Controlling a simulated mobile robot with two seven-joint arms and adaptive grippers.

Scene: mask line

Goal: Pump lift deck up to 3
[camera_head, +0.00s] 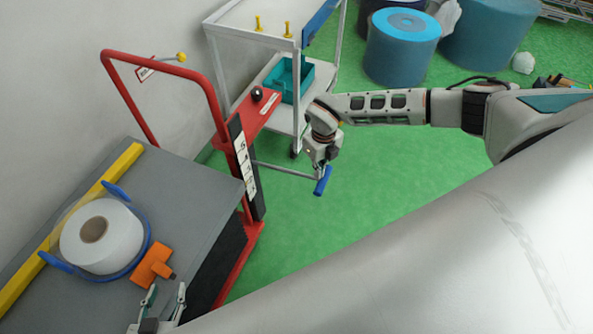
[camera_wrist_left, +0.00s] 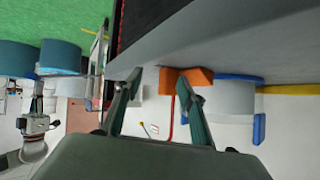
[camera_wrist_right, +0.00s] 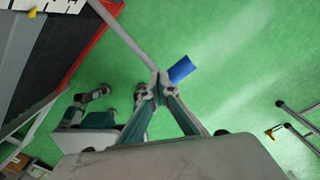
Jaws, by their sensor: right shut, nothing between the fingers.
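The lift table has a grey deck (camera_head: 185,185), a red frame with a tall push handle (camera_head: 160,56), and a white marked scale strip (camera_head: 243,160) on its post; the figures are too small to read. A thin grey pump lever (camera_head: 285,170) sticks out to the right and ends in a blue grip (camera_head: 323,181). My right gripper (camera_head: 320,168) is at the lever's end, fingertips together beside the blue grip (camera_wrist_right: 181,69); in the right wrist view its tips (camera_wrist_right: 160,88) overlap the rod. My left gripper (camera_head: 167,290) is open and empty by the deck's near edge.
On the deck lie a white roll (camera_head: 120,240) in a blue holder, an orange block (camera_head: 151,266) and a yellow bar (camera_head: 75,228). A white cart (camera_head: 230,65) with a teal bin (camera_head: 288,78) stands behind. Blue rolls (camera_head: 400,60) stand further back.

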